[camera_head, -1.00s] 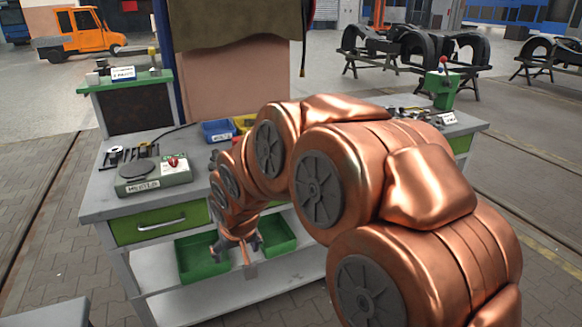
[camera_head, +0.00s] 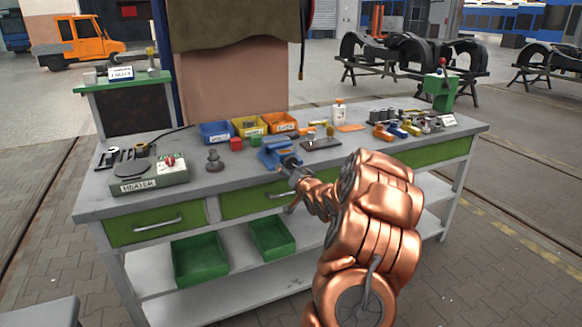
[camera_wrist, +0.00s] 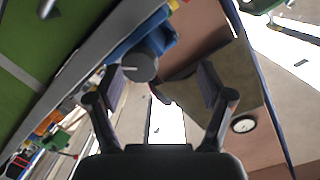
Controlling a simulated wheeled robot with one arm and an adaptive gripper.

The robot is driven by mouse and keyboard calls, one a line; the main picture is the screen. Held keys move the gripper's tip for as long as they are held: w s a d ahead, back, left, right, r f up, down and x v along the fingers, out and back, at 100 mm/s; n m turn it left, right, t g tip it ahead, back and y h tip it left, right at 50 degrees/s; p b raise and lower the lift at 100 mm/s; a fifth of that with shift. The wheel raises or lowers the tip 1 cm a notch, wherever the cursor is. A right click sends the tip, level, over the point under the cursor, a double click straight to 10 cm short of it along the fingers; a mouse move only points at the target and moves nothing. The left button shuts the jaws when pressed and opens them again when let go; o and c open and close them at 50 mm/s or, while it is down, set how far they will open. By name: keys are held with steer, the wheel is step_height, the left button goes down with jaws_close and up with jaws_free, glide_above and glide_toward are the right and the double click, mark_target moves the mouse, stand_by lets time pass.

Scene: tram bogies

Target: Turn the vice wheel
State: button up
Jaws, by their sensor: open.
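A blue vice (camera_head: 275,150) sits at the front edge of the workbench, near its middle. Its grey round wheel (camera_head: 291,162) faces the front. In the wrist view the wheel (camera_wrist: 140,66) shows as a dark grey disc in front of the blue vice body (camera_wrist: 150,40). My gripper (camera_wrist: 158,84) is open and empty, with the wheel ahead of it and nearer the left finger. I see no contact with the wheel. In the head view my copper arm reaches to the bench front just below the vice and partly hides the gripper.
The workbench (camera_head: 90,205) holds a heater box (camera_head: 150,176) at left. Blue, yellow and orange bins (camera_head: 215,132) stand behind the vice. A bottle (camera_head: 338,112) and several small blocks lie to the right. Green trays (camera_head: 200,260) sit on the lower shelf.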

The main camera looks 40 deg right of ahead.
mark_target(292, 164)
steer(key=shift+m+t, duration=0.4)
steer(key=shift+t, duration=0.3)
steer(key=shift+w+d+f+p, duration=0.2)
steer(key=shift+w+d+p, duration=0.15)
steer(key=shift+w+d, duration=1.15)
steer(key=shift+w+d+f+p, duration=0.15)
steer(key=shift+w+d+p, duration=0.15)
steer(key=shift+w+d, duration=1.15)
steer(key=shift+s+d, duration=0.15)
steer(key=c, duration=1.2)
